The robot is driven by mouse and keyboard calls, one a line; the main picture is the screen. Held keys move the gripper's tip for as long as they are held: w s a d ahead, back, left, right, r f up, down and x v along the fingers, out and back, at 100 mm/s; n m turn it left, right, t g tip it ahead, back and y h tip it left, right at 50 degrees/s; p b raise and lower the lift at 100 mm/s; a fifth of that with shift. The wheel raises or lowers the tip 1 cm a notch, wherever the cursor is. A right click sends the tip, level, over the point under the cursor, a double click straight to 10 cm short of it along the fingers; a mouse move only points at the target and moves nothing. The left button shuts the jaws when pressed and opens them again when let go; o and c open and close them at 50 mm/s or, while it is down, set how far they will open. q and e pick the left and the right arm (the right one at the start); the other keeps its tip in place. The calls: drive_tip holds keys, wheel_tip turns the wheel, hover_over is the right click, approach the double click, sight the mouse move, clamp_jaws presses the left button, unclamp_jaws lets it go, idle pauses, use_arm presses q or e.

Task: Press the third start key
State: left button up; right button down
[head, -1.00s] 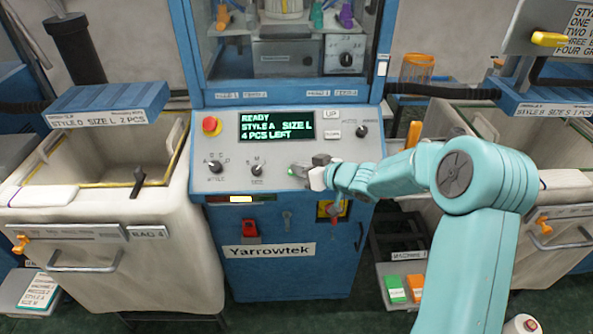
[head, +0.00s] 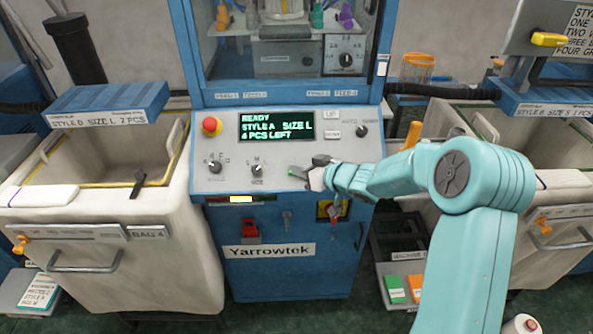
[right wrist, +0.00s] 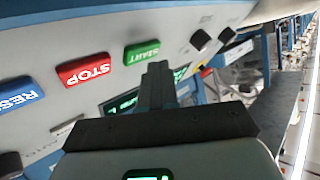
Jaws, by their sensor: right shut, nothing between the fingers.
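The control panel (head: 215,180) of the blue Yarrowtek machine faces me in the head view. Its screen (head: 275,130) reads READY, STYLE A, SIZE L, 4 PCS LEFT. My right gripper (head: 299,172) is shut and empty, low over the panel's right half, and hides part of it. In the right wrist view the shut fingers (right wrist: 158,72) are close beside the green START key (right wrist: 142,52); I cannot tell whether they touch it. The red STOP key (right wrist: 84,70) and blue RESET key (right wrist: 20,96) lie in line with it. My left gripper is out of view.
A red stop knob (head: 211,126) is left of the screen. Selector dials (head: 257,170) sit below it, and another dial (head: 362,130) is at the right. A cloth bin (head: 100,240) flanks the machine at left. Keys with labels hang below the panel.

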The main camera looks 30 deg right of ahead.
drive_tip(key=shift+w+d+f, duration=0.1)
drive_tip(key=shift+w+f, duration=0.05)
drive_tip(key=shift+f, duration=0.05)
